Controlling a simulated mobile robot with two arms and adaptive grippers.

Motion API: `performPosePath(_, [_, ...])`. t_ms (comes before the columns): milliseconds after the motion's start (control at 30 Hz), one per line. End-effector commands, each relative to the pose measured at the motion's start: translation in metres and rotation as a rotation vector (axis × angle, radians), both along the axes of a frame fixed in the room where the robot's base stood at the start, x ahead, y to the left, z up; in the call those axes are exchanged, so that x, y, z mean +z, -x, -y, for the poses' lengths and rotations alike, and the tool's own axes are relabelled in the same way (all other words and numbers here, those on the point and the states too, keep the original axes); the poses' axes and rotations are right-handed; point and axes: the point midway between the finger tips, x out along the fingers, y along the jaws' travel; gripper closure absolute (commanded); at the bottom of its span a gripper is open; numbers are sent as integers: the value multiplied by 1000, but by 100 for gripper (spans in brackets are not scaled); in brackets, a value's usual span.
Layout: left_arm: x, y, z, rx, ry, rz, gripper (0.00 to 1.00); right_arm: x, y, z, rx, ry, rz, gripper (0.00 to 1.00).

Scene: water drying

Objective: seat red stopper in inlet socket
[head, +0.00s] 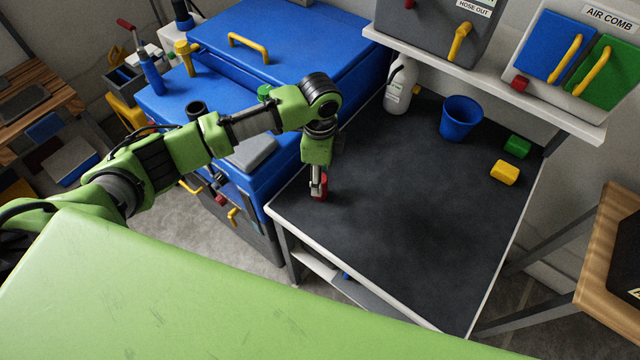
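A small red object (323,187), seemingly the red stopper, is at the near left part of the dark table top (410,220). My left gripper (317,190) points straight down at it, and its fingers hide part of it. The fingers are small and overlap the red object, so I cannot tell whether they are shut on it. My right gripper is not in view. I cannot pick out the inlet socket for certain. A black upright cylinder (197,107) and a green knob (264,92) stand on the blue machine (165,106).
A blue cup (461,118), a white bottle (399,87), a green block (517,146) and a yellow block (504,172) are towards the table's back and right. A shelf (500,75) with panels overhangs the back. The table's middle and front are clear.

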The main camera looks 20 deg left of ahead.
Motion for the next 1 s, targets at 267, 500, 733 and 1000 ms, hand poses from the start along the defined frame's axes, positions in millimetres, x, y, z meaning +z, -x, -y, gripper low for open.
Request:
performPosePath(267, [-27, 0, 1, -1, 0, 1, 55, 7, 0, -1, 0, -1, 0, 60])
performPosePath(500, [-28, 0, 1, -1, 0, 2, 65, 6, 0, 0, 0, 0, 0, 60])
performPosePath(733, [-27, 0, 1, -1, 0, 2, 97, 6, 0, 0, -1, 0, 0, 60])
performPosePath(1000, [-25, -1, 1, -1, 1, 3, 97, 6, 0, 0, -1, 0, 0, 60])
